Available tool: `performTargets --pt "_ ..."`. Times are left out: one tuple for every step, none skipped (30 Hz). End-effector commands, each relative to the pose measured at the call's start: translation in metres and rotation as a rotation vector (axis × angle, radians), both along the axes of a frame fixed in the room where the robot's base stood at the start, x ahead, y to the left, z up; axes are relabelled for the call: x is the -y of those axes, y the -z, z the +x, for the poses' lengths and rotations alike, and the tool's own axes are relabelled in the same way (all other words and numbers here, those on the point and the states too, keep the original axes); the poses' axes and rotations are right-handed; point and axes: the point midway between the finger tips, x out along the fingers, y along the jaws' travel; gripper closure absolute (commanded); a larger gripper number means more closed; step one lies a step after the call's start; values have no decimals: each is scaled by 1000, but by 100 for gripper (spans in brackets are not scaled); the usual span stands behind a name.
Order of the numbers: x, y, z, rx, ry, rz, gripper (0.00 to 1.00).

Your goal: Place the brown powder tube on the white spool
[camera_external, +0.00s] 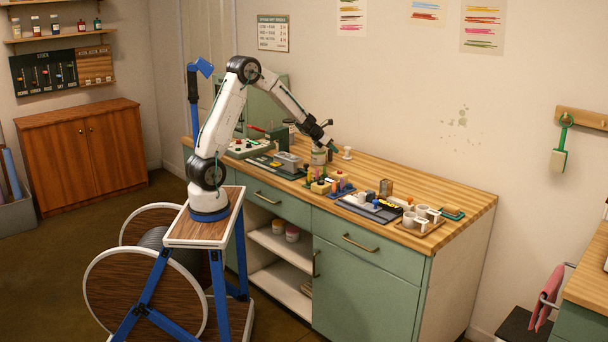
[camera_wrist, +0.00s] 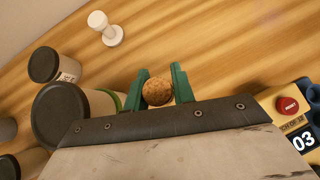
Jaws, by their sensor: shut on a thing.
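My gripper (camera_wrist: 162,90) has green fingers and is shut on a tube topped by a round brown cork (camera_wrist: 157,92). The cork is seen end-on, so the tube's body and the colour of its powder are hidden. In the external view my gripper (camera_external: 328,146) hangs over the back of the table, and the tube is too small to make out.
Dark-lidded jars (camera_wrist: 62,115) crowd the left of the wrist view, one close to my gripper. A yellow timer (camera_wrist: 293,122) with a red button is at the right. Blocks, trays and cups (camera_external: 421,212) fill the table's front and right. Bare wood surrounds the spool.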

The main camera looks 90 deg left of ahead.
Motion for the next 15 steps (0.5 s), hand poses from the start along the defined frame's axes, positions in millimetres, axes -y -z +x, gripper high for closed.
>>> performTargets --pt "0 -9 0 1 1 5 100" --pt "0 -13 0 2 2 5 100" --pt "0 -18 1 1 3 4 100" --pt "0 -21 1 2 3 4 100" --pt "0 -25 0 3 2 4 100" --pt "0 -29 0 1 1 4 100" --pt "-1 -32 0 1 1 5 100" --pt "-1 -36 0 1 1 4 100" --pt "0 -40 0 1 1 4 100" --pt "0 -42 0 2 2 3 100" --pt "0 -44 0 2 1 3 100" --pt "0 -47 0 2 1 2 100" --pt "0 -49 0 1 1 2 100" --pt "0 -50 0 2 0 1 100" --pt "-2 -50 -1 0 -3 0 100"
